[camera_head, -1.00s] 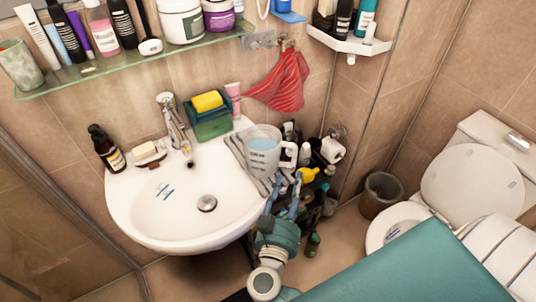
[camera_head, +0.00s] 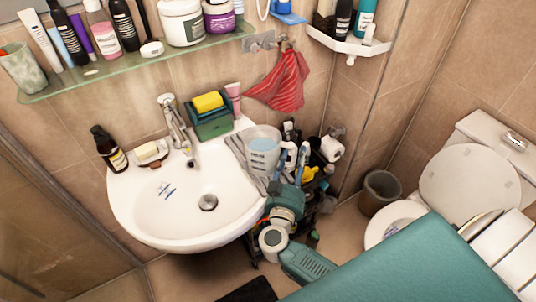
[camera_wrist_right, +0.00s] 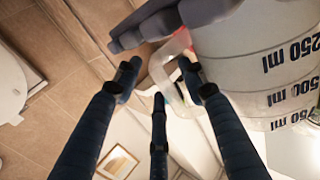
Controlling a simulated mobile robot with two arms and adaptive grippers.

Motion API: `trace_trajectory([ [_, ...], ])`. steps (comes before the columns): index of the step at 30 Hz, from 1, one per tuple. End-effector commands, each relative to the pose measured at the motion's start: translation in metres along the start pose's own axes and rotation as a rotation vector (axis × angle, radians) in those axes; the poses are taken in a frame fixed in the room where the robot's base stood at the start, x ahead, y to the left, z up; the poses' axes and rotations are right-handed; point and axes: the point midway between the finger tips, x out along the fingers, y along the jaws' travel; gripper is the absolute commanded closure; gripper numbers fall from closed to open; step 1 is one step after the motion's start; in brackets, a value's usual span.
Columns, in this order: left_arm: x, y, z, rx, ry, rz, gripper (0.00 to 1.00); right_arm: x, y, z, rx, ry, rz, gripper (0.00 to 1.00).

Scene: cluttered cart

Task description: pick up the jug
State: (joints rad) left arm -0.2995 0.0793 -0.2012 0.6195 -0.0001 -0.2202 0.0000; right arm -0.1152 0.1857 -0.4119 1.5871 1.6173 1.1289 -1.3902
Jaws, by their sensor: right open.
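The jug (camera_head: 263,150) is a clear measuring cup with a bluish inside and a white handle. In the right wrist view the jug (camera_wrist_right: 265,65), with printed ml marks, fills the upper right. The pale handle (camera_wrist_right: 159,66) shows between the spread dark fingers of the right gripper (camera_wrist_right: 160,84). Whether any finger touches it, I cannot tell. My left gripper is out of view.
The white sink (camera_head: 165,215) holds a soap dish (camera_head: 151,153) and a dark bottle (camera_head: 108,148). A green holder with a yellow sponge (camera_head: 207,102) stands behind the jug. Crowded bottles and a paper roll (camera_head: 332,148) are close on the right. A bin (camera_head: 379,190) stands farther right.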

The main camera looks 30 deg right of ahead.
Motion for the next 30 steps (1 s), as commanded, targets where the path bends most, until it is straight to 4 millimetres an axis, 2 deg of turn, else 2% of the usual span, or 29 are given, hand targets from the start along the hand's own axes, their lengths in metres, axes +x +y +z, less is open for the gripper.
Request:
trace_trajectory([
  [1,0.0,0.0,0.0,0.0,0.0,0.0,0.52,0.0,0.0,0.0,0.0,0.0,0.0,0.65],
  [6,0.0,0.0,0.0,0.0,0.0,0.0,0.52,0.0,0.0,0.0,0.0,0.0,0.0,0.99],
  [7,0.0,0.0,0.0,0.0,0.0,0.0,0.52,0.0,0.0,0.0,0.0,0.0,0.0,1.0],
  [23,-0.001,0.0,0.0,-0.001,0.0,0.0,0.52,0.0,-0.001,-0.008,0.006,0.004,0.0,1.0],
  [26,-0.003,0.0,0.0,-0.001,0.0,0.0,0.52,0.0,-0.001,-0.017,0.007,0.004,0.0,1.0],
  [30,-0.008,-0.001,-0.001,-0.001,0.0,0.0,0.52,-0.001,-0.001,-0.043,0.01,0.006,0.001,1.0],
])
